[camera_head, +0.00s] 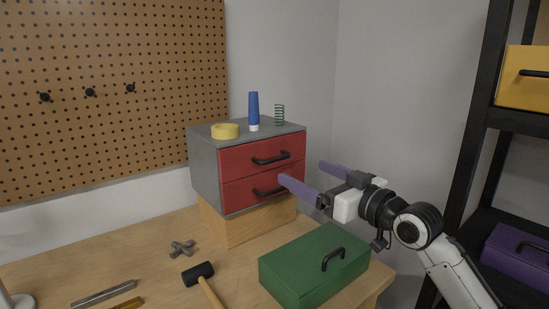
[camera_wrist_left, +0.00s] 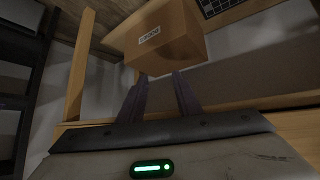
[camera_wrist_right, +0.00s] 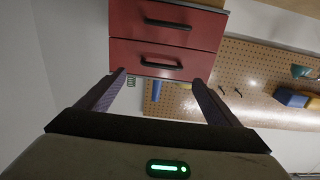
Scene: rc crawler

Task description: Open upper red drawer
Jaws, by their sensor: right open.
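The grey cabinet (camera_head: 205,165) has two red drawers with black handles, both closed. The upper red drawer (camera_head: 235,158) has its handle (camera_head: 271,159) free of my fingers. My right gripper (camera_head: 302,171) is open and empty, in front of and to the right of the drawers. The right wrist view is upside down, so the upper drawer (camera_wrist_right: 205,63) is the lower one there, its handle (camera_wrist_right: 160,63) just beyond and between the fingertips. My left gripper (camera_wrist_left: 160,76) is open and empty under a wooden structure, with a cardboard box (camera_wrist_left: 165,35) beyond it.
On the cabinet stand yellow tape (camera_head: 225,131), a blue tube (camera_head: 253,110) and a green spring (camera_head: 280,115). A green box (camera_head: 300,270), a mallet (camera_head: 198,274) and a cross-shaped piece (camera_head: 182,249) lie on the table. A black shelf (camera_head: 470,130) stands right.

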